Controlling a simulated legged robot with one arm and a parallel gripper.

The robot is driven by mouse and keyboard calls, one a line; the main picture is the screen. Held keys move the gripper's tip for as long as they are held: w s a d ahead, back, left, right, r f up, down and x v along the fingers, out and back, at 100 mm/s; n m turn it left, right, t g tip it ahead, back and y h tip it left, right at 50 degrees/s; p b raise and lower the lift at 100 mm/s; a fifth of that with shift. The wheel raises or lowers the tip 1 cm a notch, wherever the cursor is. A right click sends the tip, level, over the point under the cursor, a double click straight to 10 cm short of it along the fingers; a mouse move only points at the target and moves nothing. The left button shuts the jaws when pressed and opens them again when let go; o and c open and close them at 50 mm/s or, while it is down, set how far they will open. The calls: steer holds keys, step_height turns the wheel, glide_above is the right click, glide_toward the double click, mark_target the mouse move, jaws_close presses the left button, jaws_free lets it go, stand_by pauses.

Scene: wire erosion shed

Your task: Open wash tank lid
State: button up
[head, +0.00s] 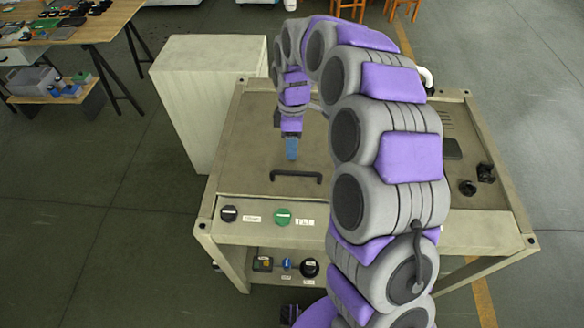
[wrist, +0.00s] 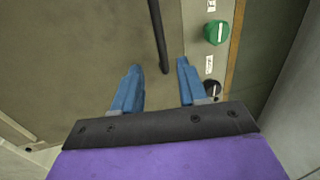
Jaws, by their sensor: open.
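The wash tank lid (head: 248,179) is the flat beige panel on top of the bench-like tank, and it lies flat. Its black bar handle (head: 296,174) stands near the front edge of the lid. In the wrist view the handle (wrist: 157,35) runs down from the top, with its end between and beyond my fingertips. My gripper (head: 291,152) has blue fingers and hangs above the lid, just behind the handle in the head view. In the wrist view my gripper (wrist: 160,78) is open, with nothing between the fingers. I cannot tell its exact height above the handle.
A green knob (head: 282,217) and a black knob (head: 228,213) sit on the front strip. Small items lie on the shelf (head: 255,277) below. A pale cabinet (head: 207,90) stands behind left. A cluttered table (head: 85,30) is far left. Open floor lies left. My arm hides the tank's right middle.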

steer(key=b, duration=0.1)
glide_above(291, 167)
steer(key=s, duration=0.4)
step_height(291, 167, down, 7)
steer(key=shift+s+d+f, duration=0.1)
steer(key=shift+s+d, duration=0.05)
steer(key=shift+s+d+f, duration=0.1)
steer(key=shift+d+f, duration=0.05)
steer(key=shift+f, duration=0.3)
steer(key=shift+a, duration=0.25)
steer(key=shift+c, duration=1.1)
steer(key=shift+d, duration=0.1)
jaws_close()
